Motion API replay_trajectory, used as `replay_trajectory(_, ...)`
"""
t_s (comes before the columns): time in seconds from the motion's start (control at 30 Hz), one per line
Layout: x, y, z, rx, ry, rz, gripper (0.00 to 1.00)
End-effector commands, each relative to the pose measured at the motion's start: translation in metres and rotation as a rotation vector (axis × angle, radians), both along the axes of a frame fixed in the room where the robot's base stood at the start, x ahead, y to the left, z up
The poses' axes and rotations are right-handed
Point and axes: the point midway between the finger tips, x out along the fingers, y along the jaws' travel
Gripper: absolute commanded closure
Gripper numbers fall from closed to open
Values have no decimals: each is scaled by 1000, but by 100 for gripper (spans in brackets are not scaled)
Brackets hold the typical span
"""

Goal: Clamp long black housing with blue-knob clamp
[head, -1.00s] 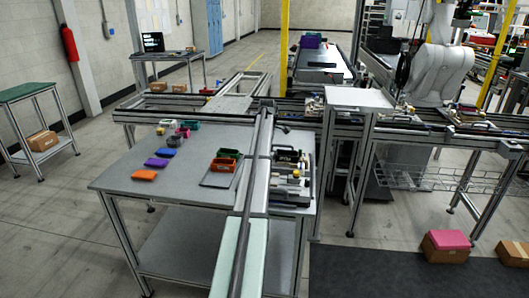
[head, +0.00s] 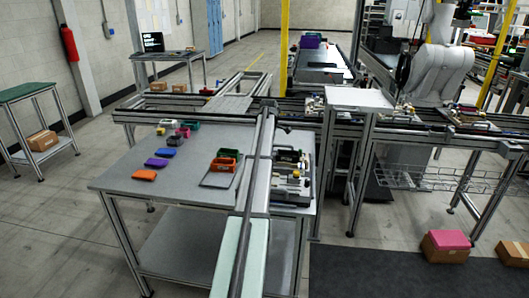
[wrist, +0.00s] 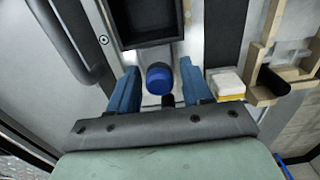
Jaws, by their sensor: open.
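In the wrist view, my gripper (wrist: 158,68) is open. Its two blue fingers stand apart on either side of a round blue knob (wrist: 158,80), and I cannot tell whether either touches it. The knob sits just beyond the gripper's dark palm plate, in front of a black open-topped housing (wrist: 150,42). Only the near end of the housing shows; the top picture edge cuts off the rest. In the head view, the fixture (head: 291,185) with small black and metal parts lies at the table's right side. The knob and fingers cannot be made out there.
In the wrist view, a dark bar handle (wrist: 75,40) is at the left, and a white and yellow block (wrist: 228,85) and tan brackets (wrist: 283,70) are at the right. In the head view, coloured parts and bins (head: 225,160) lie on the grey table (head: 205,190).

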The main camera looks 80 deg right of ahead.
Motion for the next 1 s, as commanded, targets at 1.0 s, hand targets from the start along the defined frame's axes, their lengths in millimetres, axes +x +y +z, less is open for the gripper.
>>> replay_trajectory(1.0, 0, -1, 60, -1, 0, 0, 51)
